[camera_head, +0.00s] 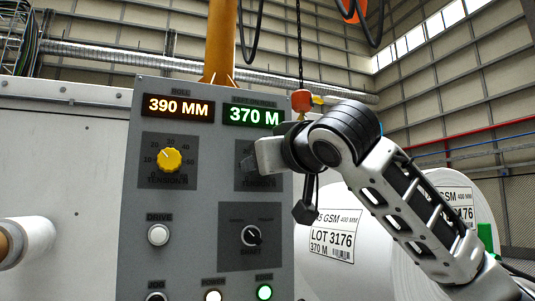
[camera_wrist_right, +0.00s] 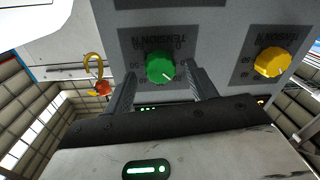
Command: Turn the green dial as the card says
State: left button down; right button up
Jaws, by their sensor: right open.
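The green dial (camera_wrist_right: 160,68) shows in the right wrist view, on a dark plate marked TENSION N, with a pale pointer mark. In the head view my right arm hides it. My right gripper (camera_wrist_right: 160,80) is open, with one finger on each side of the green dial; I cannot tell whether they touch it. In the head view this gripper (camera_head: 250,160) is in front of the right-hand dial plate. A white label (camera_head: 332,234) on the roll reads GSM, 400 MM, LOT 3176 and 370 M, its start cut off. I see no separate card. My left gripper is not in view.
The grey panel (camera_head: 128,215) also carries a yellow dial (camera_head: 169,160), an orange 390 MM display (camera_head: 178,107), a green 370 M display (camera_head: 253,115), a white DRIVE button (camera_head: 158,235) and a black selector (camera_head: 252,236). A hoist hook block (camera_head: 301,101) hangs nearby. White rolls (camera_head: 375,260) stand right.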

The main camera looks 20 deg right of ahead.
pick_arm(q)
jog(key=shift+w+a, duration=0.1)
pick_arm(e)
jog(key=shift+w, duration=0.45)
jog(key=c, duration=1)
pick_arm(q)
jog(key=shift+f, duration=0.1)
pick_arm(e)
jog(key=shift+a, duration=0.1)
